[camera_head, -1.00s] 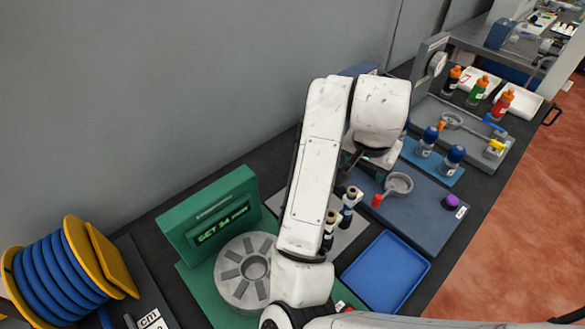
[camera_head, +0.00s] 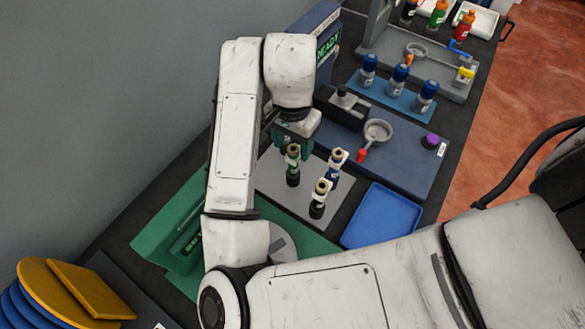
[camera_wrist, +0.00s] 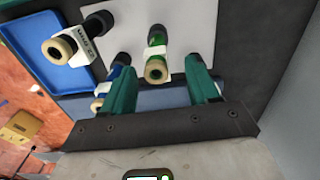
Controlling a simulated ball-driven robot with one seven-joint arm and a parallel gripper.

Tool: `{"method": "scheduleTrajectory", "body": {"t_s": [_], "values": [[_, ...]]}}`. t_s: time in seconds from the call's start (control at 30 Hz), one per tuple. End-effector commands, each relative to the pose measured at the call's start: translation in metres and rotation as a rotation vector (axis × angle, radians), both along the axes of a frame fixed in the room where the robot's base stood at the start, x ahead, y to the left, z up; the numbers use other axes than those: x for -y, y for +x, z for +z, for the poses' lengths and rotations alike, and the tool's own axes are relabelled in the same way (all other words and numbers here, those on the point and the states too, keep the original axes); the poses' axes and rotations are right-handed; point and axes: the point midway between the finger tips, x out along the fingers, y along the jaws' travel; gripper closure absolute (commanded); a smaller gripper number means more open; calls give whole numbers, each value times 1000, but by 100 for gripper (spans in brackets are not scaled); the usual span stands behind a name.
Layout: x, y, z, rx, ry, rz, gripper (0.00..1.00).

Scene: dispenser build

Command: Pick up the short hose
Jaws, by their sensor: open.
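Nothing is clearly marked as the short hose. Several slim upright pieces with tan tops and white tags stand on a grey mat (camera_head: 268,186): one green-banded (camera_head: 292,168), one blue-banded (camera_head: 334,168), one black (camera_head: 318,200). My gripper (camera_head: 296,132) is open and empty just behind the green-banded piece. In the wrist view my gripper (camera_wrist: 163,92) has its two green fingers spread, with the green-banded piece (camera_wrist: 156,62) in the gap between them in the picture. The left finger partly hides the blue-banded piece (camera_wrist: 104,86). The black piece (camera_wrist: 72,42) is at upper left.
An empty blue tray (camera_head: 382,217) lies right of the mat. A blue-grey board with a grey ring holder (camera_head: 378,131) and purple knob (camera_head: 431,141) is behind it. Blue-capped bottles (camera_head: 400,76) stand farther back.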

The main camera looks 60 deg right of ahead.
Motion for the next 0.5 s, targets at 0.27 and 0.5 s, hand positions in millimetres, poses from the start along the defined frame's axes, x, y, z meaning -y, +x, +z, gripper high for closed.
{"method": "scheduleTrajectory", "body": {"t_s": [0.27,0.5], "values": [[-2,-3,-32,-3,0,4,40],[-1,-3,-51,0,0,2,40]]}}
